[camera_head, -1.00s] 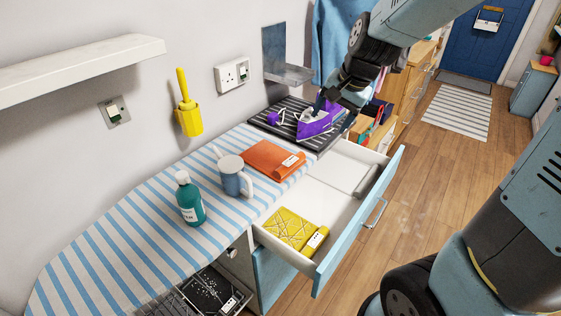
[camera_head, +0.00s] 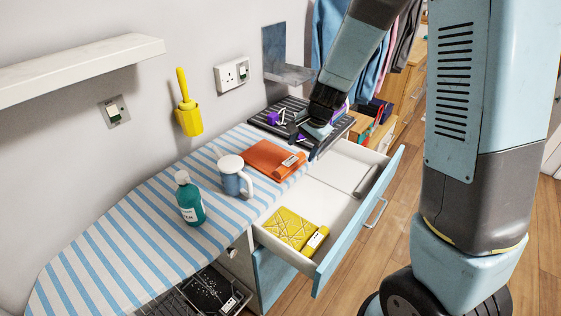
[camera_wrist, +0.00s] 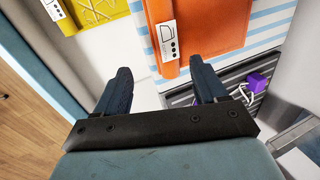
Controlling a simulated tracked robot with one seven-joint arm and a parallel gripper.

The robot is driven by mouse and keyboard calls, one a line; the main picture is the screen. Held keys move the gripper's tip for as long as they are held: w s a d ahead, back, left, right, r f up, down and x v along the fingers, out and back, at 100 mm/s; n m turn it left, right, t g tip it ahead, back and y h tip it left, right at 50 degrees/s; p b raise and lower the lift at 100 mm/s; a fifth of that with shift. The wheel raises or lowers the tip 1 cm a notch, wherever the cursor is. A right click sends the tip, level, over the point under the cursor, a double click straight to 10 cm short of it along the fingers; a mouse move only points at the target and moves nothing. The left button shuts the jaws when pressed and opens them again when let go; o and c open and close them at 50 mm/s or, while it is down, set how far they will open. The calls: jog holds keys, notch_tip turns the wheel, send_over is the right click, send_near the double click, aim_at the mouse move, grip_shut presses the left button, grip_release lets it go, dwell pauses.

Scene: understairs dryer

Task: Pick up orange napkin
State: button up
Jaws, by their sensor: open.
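The orange napkin (camera_head: 270,159) lies folded flat on the striped ironing board (camera_head: 130,232), with a small white label on its right side. In the wrist view the napkin (camera_wrist: 206,22) is ahead of the fingers, its label toward me. My gripper (camera_head: 307,140) is open and empty, above the dark striped mat's front edge, just right of the napkin and apart from it. The wrist view shows my gripper's two dark fingers (camera_wrist: 161,85) spread, with the drawer edge and board between them.
A white-and-blue mug (camera_head: 230,176) stands close left of the napkin, and a green bottle (camera_head: 190,200) farther left. The open drawer (camera_head: 345,222) holds a yellow napkin (camera_head: 290,229). A purple iron, mostly hidden by my arm, is on the dark mat (camera_head: 262,120).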

aim_at(295, 160)
jog(key=shift+w+x, duration=0.15)
jog(key=shift+x, duration=1.8)
jog(key=shift+w+x, duration=0.2)
jog(key=shift+x, duration=1.75)
jog(key=shift+a+r, duration=0.1)
jog(key=c, duration=1.1)
jog(key=shift+c, duration=0.2)
